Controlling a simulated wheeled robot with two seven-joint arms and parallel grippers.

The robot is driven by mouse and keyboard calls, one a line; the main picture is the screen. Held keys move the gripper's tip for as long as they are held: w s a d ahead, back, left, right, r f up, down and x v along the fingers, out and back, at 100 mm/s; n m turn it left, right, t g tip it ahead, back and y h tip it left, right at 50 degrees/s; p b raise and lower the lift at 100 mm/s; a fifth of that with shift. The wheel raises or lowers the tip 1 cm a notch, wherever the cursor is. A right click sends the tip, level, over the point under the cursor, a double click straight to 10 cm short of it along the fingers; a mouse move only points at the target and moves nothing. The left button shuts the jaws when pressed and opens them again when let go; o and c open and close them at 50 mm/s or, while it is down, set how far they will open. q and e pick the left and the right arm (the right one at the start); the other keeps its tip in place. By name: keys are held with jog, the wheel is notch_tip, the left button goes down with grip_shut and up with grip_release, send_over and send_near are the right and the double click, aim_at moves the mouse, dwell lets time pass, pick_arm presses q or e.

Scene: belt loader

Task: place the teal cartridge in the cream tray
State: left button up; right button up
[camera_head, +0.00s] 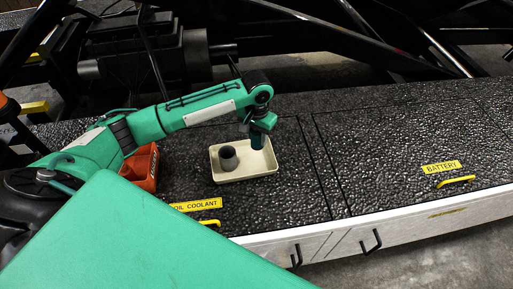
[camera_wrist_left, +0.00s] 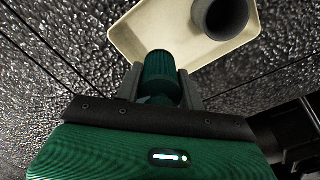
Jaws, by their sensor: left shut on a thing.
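The cream tray (camera_head: 247,175) lies on the dark textured deck in the middle of the head view; it also shows at the top of the left wrist view (camera_wrist_left: 140,35). My left gripper (camera_head: 258,138) is over the tray's right part. In the left wrist view its two fingers (camera_wrist_left: 160,85) are shut on the teal cartridge (camera_wrist_left: 160,67), a ribbed cylinder. The cartridge (camera_head: 257,142) is partly hidden in the head view. I cannot tell whether it touches the tray floor. My right gripper is not in view.
An orange object (camera_head: 142,167) sits left of the tray, partly behind my arm. Yellow handles (camera_head: 456,181) stand near the deck's front edge. The deck right of the tray is clear.

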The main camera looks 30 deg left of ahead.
aim_at(257, 142)
pick_arm(q)
notch_tip(257, 142, down, 3)
jog(key=shift+f, duration=0.15)
notch_tip(257, 142, down, 4)
jog(key=shift+f+p, duration=0.2)
jog(key=shift+p, duration=0.25)
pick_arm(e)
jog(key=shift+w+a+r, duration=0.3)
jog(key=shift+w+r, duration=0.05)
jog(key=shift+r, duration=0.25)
pick_arm(q)
jog(key=o, duration=1)
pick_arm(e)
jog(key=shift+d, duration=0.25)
pick_arm(q)
notch_tip(257, 142, up, 12)
jog(key=shift+r+b, duration=0.1)
jog(key=shift+b, duration=0.7)
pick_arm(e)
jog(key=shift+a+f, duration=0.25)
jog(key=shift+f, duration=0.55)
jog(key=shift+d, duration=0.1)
